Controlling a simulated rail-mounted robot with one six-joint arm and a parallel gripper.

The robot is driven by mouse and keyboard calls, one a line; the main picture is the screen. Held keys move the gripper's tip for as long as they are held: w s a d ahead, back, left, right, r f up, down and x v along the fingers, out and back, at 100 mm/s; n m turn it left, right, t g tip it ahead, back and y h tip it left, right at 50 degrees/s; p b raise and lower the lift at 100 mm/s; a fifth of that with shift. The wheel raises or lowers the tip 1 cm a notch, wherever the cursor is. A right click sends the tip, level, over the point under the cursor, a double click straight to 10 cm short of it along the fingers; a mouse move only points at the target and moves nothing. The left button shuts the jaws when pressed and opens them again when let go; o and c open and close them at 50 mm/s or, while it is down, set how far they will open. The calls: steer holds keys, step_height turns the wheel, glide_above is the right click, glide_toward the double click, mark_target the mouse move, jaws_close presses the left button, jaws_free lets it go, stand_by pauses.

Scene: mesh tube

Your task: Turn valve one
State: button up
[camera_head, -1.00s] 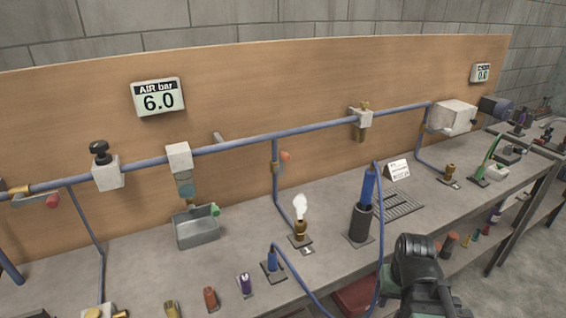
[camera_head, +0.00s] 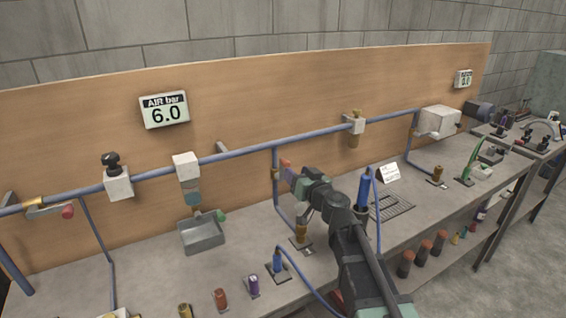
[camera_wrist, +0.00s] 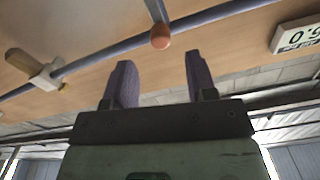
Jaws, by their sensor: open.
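A valve with a round orange handle end (camera_head: 285,162) sits on a vertical blue drop pipe (camera_head: 276,190) below the main pipe. No number shows on it, so I cannot tell whether it is valve one. My gripper (camera_head: 291,175) is close beside that handle, its purple fingers apart and empty. In the wrist view the orange handle end (camera_wrist: 161,37) lies beyond the fingertips, roughly in line with the gap between the fingers (camera_wrist: 158,78). It is not between them. Another valve with a red handle end (camera_head: 67,211) is on the main pipe at the far left.
A gauge (camera_head: 164,110) reads 6.0 on the wooden backboard. The main blue pipe (camera_head: 240,153) runs along the board. Below my arm stand a brass fitting (camera_head: 301,233) and a blue-topped tool (camera_head: 365,188) with a hose. A metal tray (camera_head: 200,236) stands left of the gripper.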

mark_target(284, 162)
steer(key=x, duration=0.8)
steer(key=shift+w+a, duration=0.15)
steer(key=shift+w, duration=0.05)
steer(key=shift+c, duration=0.5)
jaws_close()
